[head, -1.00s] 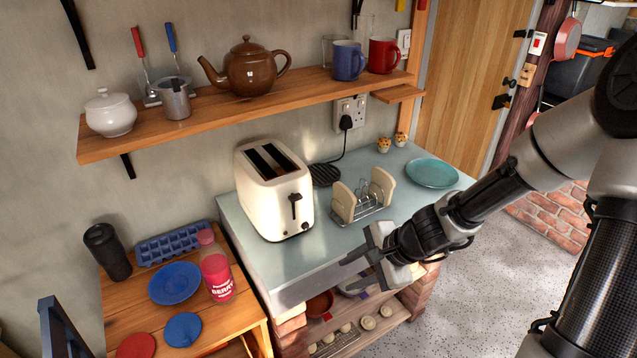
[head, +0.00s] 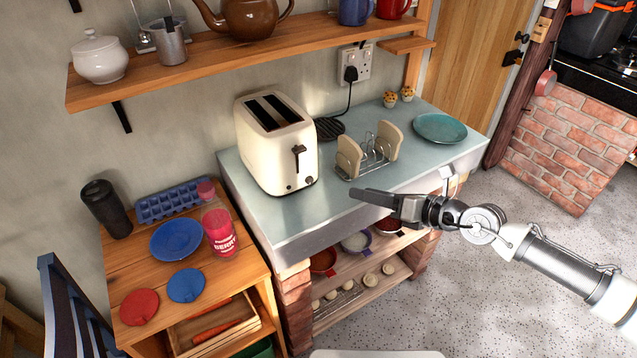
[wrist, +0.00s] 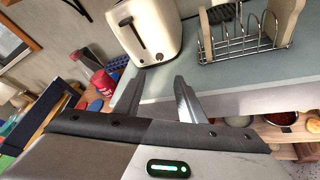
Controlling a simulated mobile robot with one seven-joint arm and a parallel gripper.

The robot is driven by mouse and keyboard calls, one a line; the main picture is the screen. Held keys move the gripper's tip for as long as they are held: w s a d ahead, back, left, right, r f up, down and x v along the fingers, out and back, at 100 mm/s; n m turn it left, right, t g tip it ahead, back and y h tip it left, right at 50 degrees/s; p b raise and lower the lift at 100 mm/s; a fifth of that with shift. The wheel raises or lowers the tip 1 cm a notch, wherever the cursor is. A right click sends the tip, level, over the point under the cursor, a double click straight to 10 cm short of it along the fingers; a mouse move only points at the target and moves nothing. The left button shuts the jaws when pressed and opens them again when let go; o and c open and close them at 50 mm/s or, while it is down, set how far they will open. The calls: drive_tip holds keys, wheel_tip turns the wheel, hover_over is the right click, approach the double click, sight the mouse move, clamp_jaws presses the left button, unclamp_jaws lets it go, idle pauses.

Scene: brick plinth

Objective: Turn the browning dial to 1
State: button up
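A cream toaster (head: 277,145) stands upright on the grey worktop, with two dark slots on top and a black lever on its front end. A small dark knob (head: 308,181) sits low on that front face, below the lever; its setting is too small to read. The toaster (wrist: 146,30) also shows at the top of the wrist view. My gripper (head: 368,200) is in front of the worktop's front edge, to the right of the toaster and apart from it. In the wrist view its two fingers (wrist: 160,92) are spread with nothing between them.
A toast rack (head: 369,160) with two bread slices stands right of the toaster, with a teal plate (head: 440,128) beyond. The worktop (head: 290,222) is bare before the toaster. A wooden shelf (head: 200,68) hangs above. A side table (head: 140,285) holds a red bottle (head: 220,232).

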sight(310, 181)
drive_tip(key=x, duration=1.6)
drive_tip(key=shift+s+b, duration=0.1)
drive_tip(key=shift+b, duration=0.25)
clamp_jaws()
